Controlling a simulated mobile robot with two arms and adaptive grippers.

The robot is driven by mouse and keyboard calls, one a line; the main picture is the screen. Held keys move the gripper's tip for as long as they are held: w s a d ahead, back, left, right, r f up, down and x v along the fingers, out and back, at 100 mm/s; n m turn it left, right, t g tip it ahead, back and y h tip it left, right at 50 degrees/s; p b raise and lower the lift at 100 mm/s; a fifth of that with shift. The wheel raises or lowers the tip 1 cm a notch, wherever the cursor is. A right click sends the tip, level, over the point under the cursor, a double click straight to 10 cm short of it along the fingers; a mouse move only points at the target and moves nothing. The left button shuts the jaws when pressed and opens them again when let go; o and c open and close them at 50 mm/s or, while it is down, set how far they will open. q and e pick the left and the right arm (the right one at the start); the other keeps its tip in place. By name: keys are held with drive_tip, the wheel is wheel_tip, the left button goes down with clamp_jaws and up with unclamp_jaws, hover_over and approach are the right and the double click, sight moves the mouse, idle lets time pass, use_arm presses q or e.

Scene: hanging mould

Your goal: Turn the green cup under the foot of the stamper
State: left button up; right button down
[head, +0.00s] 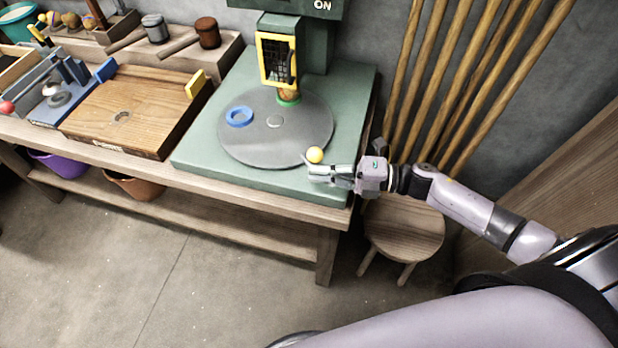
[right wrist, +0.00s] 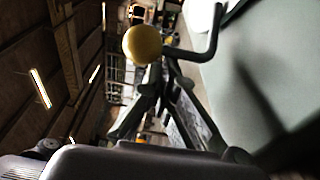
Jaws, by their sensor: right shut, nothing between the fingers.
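The stamper (head: 292,40) stands at the back of its green base, with a yellow-framed guard on its front. The green cup (head: 289,99) shows as a small green rim with something brown in it, at the far edge of the grey turntable (head: 255,145), just below the guard. Whether it is exactly under the foot I cannot tell. A yellow ball knob (head: 315,155) sits at the turntable's near right edge; in the right wrist view the knob (right wrist: 142,45) is close to a dark bent rod. My right gripper (head: 318,173) is shut and empty just in front of the knob.
A blue ring-shaped cup (head: 239,116) is on the turntable's left side. A wooden tray (head: 130,110) lies left of the base. Wooden poles (head: 470,80) lean on the wall, and a stool (head: 403,228) stands right of the bench.

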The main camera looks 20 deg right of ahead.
drive_tip(key=shift+w+d+b, duration=0.2)
drive_tip(key=shift+d+b, duration=0.1)
drive_tip(key=shift+d, duration=0.6)
drive_tip(key=shift+w+d+r, duration=0.1)
drive_tip(key=shift+d, duration=0.15)
drive_tip(key=v, duration=1.1)
drive_tip(key=shift+s+d, duration=0.15)
drive_tip(key=shift+s, duration=0.3)
